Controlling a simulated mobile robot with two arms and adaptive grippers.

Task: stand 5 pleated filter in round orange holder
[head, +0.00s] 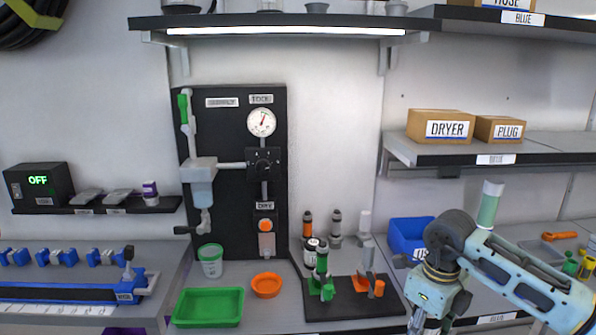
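An orange round dish (266,285) sits on the bench beside a green tray. On the black mat (345,306) stand a green holder with a dark, green-banded cylinder (321,268) in it and an orange holder (375,286) with a pale grey upright part behind it. Which of the small cylinders is the 5 pleated filter I cannot tell; a pale one (364,222) stands at the back of the bench. My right gripper (428,322) is low, right of the mat, its fingertips not clearly seen. My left gripper is out of view.
A green tray (209,307) and a pale green-banded cup (211,261) stand left of the dish. The dark supply panel (231,225) rises behind. A blue bin (409,236) is partly behind my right arm.

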